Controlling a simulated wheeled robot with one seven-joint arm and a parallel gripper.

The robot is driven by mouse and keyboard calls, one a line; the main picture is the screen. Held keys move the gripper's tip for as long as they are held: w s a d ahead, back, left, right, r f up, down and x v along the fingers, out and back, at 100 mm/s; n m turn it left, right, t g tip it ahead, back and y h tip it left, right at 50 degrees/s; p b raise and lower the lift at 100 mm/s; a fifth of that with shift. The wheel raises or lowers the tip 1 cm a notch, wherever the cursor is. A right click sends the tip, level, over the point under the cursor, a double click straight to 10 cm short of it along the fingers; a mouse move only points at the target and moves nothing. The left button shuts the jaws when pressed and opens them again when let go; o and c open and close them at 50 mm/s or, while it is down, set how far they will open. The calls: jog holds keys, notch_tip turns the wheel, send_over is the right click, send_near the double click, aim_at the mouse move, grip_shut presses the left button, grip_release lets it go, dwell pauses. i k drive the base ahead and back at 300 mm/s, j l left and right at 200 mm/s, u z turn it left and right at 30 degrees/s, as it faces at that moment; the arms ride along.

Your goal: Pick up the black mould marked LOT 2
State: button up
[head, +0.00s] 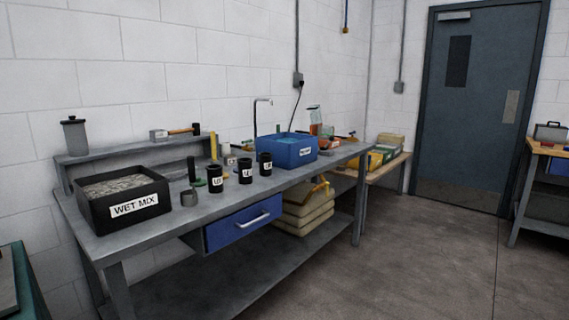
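Three black cylindrical moulds with white labels stand upright in a row on the grey workbench (150,222). They are the left mould (215,171), the middle mould (245,164) and the right mould (265,159). Only parts of the label letters show, and they are too small for me to tell which one reads LOT 2. The moulds stand between the black WET MIX tub and the blue basin, near the bench's front edge above the blue drawer. My gripper is not in view.
The blue basin (290,154) and a tap (256,115) are to the right. A blue drawer (242,225) hangs below. The floor (420,250) in front is clear.

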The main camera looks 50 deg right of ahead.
aim_at(215, 172)
jog(key=i+l, duration=0.1)
jog(key=l, duration=0.35)
jog(key=l+z, duration=0.1)
jog(key=l, duration=0.4)
jog(key=i+l, duration=0.2)
jog(key=l, duration=0.25)
jog(key=i+l+z, duration=0.1)
jog(key=l, duration=0.35)
jog(key=i+l, duration=0.1)
jog(key=l, duration=0.35)
jog(key=i+l+z, duration=0.1)
jog(key=l, duration=0.4)
